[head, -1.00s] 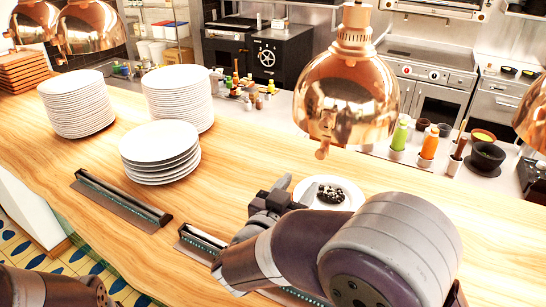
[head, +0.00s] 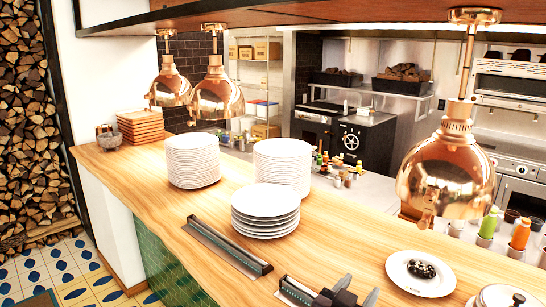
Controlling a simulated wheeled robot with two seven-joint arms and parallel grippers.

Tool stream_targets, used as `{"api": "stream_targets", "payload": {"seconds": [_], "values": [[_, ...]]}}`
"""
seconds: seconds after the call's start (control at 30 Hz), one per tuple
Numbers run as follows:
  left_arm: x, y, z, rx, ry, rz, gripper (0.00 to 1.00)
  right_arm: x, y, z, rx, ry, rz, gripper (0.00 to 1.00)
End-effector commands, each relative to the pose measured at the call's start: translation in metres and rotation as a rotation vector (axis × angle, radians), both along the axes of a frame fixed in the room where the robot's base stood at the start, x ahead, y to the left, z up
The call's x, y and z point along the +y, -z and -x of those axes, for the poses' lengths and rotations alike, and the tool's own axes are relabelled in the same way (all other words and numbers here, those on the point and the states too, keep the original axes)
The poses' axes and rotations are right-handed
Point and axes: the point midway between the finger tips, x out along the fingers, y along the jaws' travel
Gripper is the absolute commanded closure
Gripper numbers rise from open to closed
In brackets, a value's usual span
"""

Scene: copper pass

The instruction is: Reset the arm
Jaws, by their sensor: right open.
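My right gripper (head: 356,290) shows at the bottom edge of the head view, over or beside the front edge of the wooden counter (head: 330,235). Its dark jaws are open, with nothing seen between them. The picture's lower edge cuts off most of the hand. A white plate with dark food on it (head: 394,268) lies on the counter to the right of the jaws, apart from them. My left gripper is out of view.
White plates stand in a low stack (head: 265,220) and two tall stacks (head: 193,160) (head: 283,165). Dark ticket rails (head: 228,246) lie along the front edge. A copper heat lamp (head: 445,180) hangs over the counter at right. Bare wood lies between the low stack and the food plate.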

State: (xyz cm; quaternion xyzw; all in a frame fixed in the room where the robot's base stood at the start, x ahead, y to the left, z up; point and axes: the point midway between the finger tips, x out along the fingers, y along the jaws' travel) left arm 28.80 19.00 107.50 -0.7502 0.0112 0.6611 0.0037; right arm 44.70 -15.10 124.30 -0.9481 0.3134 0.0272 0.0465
Motion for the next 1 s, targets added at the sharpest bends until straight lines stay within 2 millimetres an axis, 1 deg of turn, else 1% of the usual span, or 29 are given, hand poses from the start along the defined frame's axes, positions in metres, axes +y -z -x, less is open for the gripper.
{"api": "stream_targets", "payload": {"seconds": [0.17,0.2,0.3,0.37,0.4,0.47,0.5,0.57,0.6,0.63,0.67,0.7,0.77,0.8,0.83,0.9,1.0], "values": [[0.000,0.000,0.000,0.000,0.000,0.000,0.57,0.032,0.023,-0.013,0.070,-0.189,-0.092,0.50],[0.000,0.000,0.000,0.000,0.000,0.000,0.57,0.042,0.030,-0.015,0.093,-0.243,-0.116,0.50],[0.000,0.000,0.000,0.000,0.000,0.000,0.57,0.069,0.047,-0.017,0.177,-0.389,-0.177,0.50],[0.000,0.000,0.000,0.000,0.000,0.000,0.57,0.084,0.061,-0.014,0.250,-0.481,-0.215,0.50],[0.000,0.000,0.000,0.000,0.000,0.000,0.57,0.094,0.071,-0.009,0.309,-0.542,-0.240,0.50],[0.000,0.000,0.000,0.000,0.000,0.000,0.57,0.105,0.088,0.002,0.415,-0.627,-0.276,0.50],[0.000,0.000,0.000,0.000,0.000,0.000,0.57,0.110,0.100,0.013,0.502,-0.681,-0.297,0.50],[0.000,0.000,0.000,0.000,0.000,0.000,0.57,0.110,0.120,0.036,0.660,-0.747,-0.324,0.50],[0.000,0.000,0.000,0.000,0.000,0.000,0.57,0.104,0.135,0.056,0.788,-0.776,-0.338,0.50],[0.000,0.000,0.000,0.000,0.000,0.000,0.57,0.095,0.145,0.074,0.894,-0.786,-0.345,0.50],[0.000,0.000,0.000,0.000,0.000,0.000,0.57,0.084,0.154,0.093,0.999,-0.787,-0.346,0.50],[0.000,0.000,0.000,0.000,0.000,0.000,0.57,0.065,0.162,0.117,1.129,-0.772,-0.343,0.50],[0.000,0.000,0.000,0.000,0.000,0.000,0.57,0.035,0.168,0.145,1.281,-0.732,-0.329,0.50],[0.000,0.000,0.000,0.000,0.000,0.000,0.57,0.017,0.169,0.159,1.351,-0.703,-0.319,0.50],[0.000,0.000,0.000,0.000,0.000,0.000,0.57,0.004,0.169,0.165,1.379,-0.682,-0.313,0.50],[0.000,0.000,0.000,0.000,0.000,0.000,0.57,-0.016,0.166,0.162,1.361,-0.631,-0.334,0.50],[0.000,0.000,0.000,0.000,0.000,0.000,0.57,-0.026,0.166,0.160,1.348,-0.597,-0.362,0.50]]}}
